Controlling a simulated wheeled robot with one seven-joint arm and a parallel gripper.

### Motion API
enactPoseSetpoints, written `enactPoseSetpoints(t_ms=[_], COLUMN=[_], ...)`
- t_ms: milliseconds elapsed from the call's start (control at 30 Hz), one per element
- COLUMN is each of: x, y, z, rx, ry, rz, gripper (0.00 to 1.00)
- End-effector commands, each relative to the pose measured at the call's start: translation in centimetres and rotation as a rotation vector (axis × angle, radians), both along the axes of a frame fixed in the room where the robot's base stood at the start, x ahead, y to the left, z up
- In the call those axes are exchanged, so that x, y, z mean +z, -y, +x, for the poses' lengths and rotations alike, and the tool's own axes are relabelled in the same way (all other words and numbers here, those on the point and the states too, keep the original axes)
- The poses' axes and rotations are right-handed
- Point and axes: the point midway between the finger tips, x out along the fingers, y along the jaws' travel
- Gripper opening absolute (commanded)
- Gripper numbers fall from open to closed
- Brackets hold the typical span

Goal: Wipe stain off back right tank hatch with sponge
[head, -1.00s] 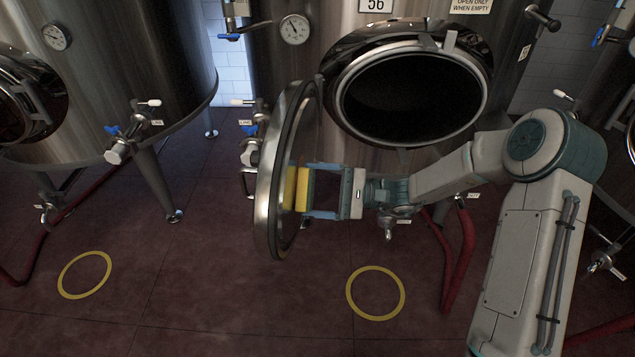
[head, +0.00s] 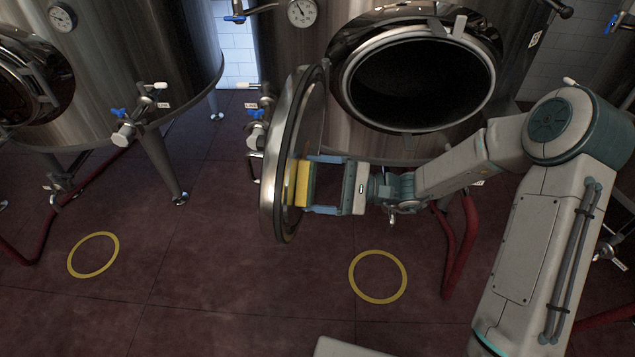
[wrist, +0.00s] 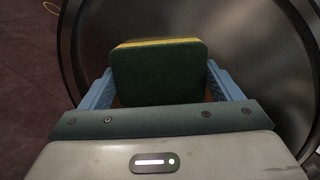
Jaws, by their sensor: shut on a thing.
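The tank hatch door (head: 287,150) stands swung open to the left of the round tank opening (head: 420,84). Its inner face is turned toward my gripper and also fills the back of the wrist view (wrist: 238,48). My gripper (head: 311,186) is shut on a sponge (head: 302,184), yellow with a dark green side. The sponge is at the inner face of the door, in its lower half; I cannot tell whether it touches. In the wrist view the sponge (wrist: 157,72) sits between the blue fingers. No stain can be made out; the sponge and gripper hide part of the door.
Steel tanks stand behind and at the left (head: 110,60). Valves with blue handles (head: 122,130) and red hoses (head: 460,240) stick out near them. The dark red floor is clear around two yellow rings (head: 378,277).

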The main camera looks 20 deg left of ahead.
Motion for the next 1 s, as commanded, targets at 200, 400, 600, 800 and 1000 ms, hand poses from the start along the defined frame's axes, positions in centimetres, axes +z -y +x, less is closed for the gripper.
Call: enactPoseSetpoints(t_ms=[200, 400, 600, 800, 1000], x=[1.6, 1.5, 1.4, 1.4, 1.3], y=[-0.3, -0.5, -0.7, -0.7, -0.8], z=[-0.1, 1.3, 3.1, 3.8, 5.2], rx=[0.005, 0.005, 0.003, 0.001, 0.001], ry=[0.002, 0.003, 0.003, 0.001, 0.002], rz=[0.004, 0.005, 0.004, 0.003, 0.004], gripper=[0.67, 0.67, 0.67, 0.67, 0.67])
